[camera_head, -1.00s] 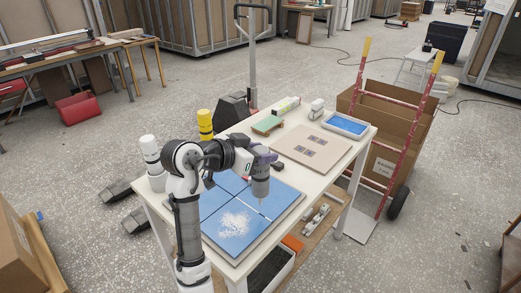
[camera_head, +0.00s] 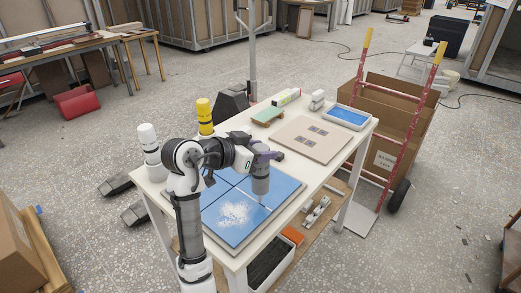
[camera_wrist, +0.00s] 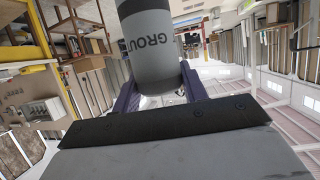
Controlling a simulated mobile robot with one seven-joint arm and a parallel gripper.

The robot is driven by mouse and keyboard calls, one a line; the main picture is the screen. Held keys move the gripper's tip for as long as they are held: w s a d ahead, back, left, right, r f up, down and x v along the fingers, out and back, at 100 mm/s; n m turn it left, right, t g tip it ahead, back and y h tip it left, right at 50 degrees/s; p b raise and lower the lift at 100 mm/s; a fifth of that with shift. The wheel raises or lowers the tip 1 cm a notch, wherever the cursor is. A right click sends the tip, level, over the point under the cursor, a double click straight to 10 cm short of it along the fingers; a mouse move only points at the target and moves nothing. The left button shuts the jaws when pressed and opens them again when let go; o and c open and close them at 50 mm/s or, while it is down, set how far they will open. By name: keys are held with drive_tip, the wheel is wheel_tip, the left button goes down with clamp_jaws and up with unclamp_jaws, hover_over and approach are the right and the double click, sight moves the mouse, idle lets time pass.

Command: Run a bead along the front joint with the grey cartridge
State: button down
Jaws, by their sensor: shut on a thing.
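My gripper (camera_head: 267,158) is shut around the grey cartridge (camera_head: 261,181), which hangs roughly upright over the blue tiled panel (camera_head: 285,187). In the wrist view the cartridge (camera_wrist: 150,45) sits between my two purple fingers (camera_wrist: 158,95), with part of a label reading "GROU" upside down. Thin pale joints cross the panel between the blue tiles. A whiter stretch of joint (camera_head: 263,205) shows just below the cartridge. Its tip is small, and I cannot tell if it touches the panel. My arm hides the panel's left back part.
A white powdery patch (camera_head: 235,214) lies on the panel. A yellow cartridge (camera_head: 204,116) and a white one (camera_head: 148,141) stand at the table's left. A beige board (camera_head: 312,139) and blue tray (camera_head: 348,117) lie at the far end. A red hand truck (camera_head: 395,130) stands at the right.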

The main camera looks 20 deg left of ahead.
drive_tip(key=shift+f+b, duration=0.45)
drive_tip(key=shift+f, duration=0.1)
idle(0.9)
drive_tip(key=shift+d, duration=0.1)
drive_tip(key=shift+s+d+r, duration=0.1)
drive_tip(key=shift+s+d, duration=0.15)
drive_tip(key=shift+d, duration=0.2)
drive_tip(key=shift+r, duration=0.1)
drive_tip(key=shift+r+p, duration=1.95)
drive_tip(key=shift+r, duration=0.5)
drive_tip(key=shift+w, duration=0.1)
